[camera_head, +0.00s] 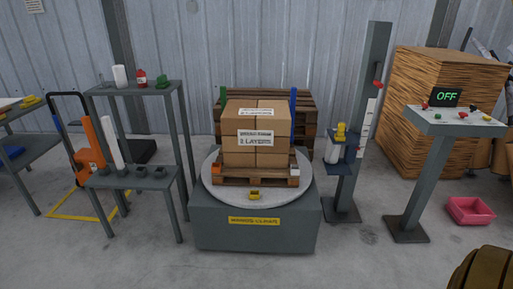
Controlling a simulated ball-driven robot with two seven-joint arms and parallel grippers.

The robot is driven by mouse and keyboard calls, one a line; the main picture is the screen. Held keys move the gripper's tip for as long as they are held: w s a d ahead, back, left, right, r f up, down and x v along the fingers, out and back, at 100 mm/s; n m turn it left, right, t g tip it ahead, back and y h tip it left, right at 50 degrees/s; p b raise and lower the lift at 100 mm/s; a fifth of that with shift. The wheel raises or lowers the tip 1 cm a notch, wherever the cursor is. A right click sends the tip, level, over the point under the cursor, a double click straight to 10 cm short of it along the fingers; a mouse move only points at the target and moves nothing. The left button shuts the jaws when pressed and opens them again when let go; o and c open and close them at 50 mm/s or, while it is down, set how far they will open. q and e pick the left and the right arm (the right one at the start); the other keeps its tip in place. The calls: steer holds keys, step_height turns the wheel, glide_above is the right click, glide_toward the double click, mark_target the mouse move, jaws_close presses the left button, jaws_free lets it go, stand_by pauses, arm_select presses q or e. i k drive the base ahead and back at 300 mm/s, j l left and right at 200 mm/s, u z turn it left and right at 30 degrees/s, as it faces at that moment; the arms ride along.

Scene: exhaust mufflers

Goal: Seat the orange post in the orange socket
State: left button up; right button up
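A slanted orange post (94,143) leans at the lower tier of the grey rack on the left, beside a slanted white post (113,143). A small orange block, seemingly the orange socket (216,169), is at the front left corner of the wooden pallet (258,181) on the round turntable (232,197). A white block (304,172) is at the right corner. A green post (223,96) and a blue post (293,103) stand upright at the back corners of the stacked cartons (256,146).
The grey rack (133,183) holds dark holders (141,171) below and a white roll and red bottle above. A mast (363,120) stands right of the turntable, then a control stand (455,124) and a pink bin (470,211). The front floor is mostly clear.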

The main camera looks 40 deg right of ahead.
mark_target(258, 143)
steer(key=u, duration=0.2)
steer(key=i+l+u, duration=0.1)
steer(key=i, duration=1.85)
steer(key=i+l+u, duration=0.2)
steer(key=i, duration=1.05)
steer(key=i+z, duration=0.7)
steer(key=i+j+z, duration=0.35)
steer(key=k+l, duration=0.05)
steer(key=l, duration=0.05)
